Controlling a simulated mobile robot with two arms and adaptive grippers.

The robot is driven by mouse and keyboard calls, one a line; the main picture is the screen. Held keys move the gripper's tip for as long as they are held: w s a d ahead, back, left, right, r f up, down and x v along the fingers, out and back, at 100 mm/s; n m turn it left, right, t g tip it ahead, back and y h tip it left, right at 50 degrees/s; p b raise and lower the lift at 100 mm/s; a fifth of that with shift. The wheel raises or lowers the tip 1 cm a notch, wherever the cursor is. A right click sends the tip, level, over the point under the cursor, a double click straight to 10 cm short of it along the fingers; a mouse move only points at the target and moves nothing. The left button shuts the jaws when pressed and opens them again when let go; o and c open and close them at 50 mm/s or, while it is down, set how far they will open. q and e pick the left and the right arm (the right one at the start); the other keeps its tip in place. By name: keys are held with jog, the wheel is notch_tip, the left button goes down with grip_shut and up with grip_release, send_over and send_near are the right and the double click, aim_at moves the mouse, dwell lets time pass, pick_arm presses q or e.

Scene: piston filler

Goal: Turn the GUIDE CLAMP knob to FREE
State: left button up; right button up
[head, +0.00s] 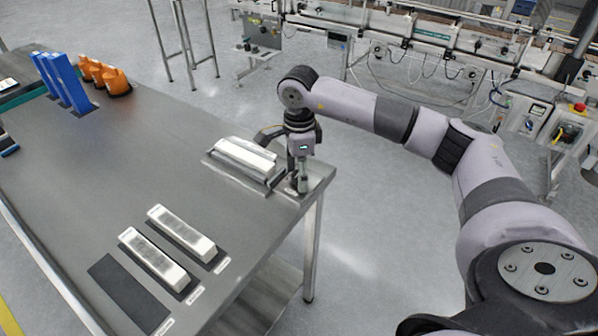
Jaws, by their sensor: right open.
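My right gripper (301,182) points down at the far right corner of the grey table (165,165), just right of a fixture (246,158) that holds a long white block. It is small in the head view, and its jaws are open. A knob labelled GUIDE CLAMP cannot be made out; the gripper and wrist cover part of that corner. I cannot tell whether the gripper touches anything there. My left gripper is not in view.
Two white blocks (182,232) lie on dark labelled pads beside an empty dark pad (128,291). Blue upright parts (66,82) and orange parts (104,76) stand at the back left. A conveyor line (430,42) runs behind. The table's middle is clear.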

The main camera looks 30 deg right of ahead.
notch_tip(320, 180, up, 12)
dwell(0.4)
jog(key=shift+f, duration=0.2)
